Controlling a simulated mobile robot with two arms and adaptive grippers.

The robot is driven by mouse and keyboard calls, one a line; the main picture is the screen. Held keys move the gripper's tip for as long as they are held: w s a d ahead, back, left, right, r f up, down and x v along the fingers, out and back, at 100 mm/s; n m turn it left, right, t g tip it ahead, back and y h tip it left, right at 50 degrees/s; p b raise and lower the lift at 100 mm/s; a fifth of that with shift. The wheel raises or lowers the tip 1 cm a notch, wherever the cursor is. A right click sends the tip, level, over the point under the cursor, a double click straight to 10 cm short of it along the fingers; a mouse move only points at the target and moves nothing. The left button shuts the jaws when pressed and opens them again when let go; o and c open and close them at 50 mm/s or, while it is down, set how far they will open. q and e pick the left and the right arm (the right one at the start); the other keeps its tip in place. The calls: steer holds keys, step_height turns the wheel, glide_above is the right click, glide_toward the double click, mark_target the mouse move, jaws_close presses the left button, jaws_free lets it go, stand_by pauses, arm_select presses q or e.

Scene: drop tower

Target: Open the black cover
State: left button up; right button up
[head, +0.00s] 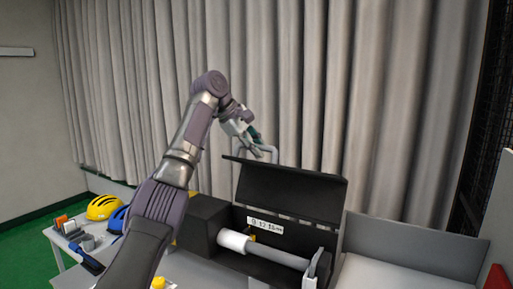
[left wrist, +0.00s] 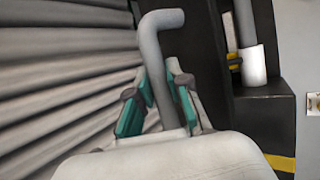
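The black cover (head: 290,190) stands raised and tilted back along the rear of a long black box (head: 208,222) in the head view. The box's inside is open to view, with a pale cylinder and rod (head: 262,248) lying along it. A grey bent handle (head: 270,150) rises at the cover's upper left edge. My left gripper (head: 254,143) is at this handle. In the left wrist view the handle (left wrist: 152,50) runs between the teal-padded fingers, whose tips close against it from both sides. My right gripper is not in view.
A white table (head: 62,245) at the left holds a yellow helmet (head: 103,207), a blue helmet (head: 116,220) and small tools. A grey curtain (head: 330,90) hangs behind the box. A light grey panel (head: 410,248) stands to its right.

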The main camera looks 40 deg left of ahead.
arm_select(q)
steer(key=o, duration=0.4)
steer(key=shift+w+f, duration=0.15)
steer(key=shift+f, duration=0.05)
steer(key=shift+o, duration=0.2)
steer(key=v, duration=1.2)
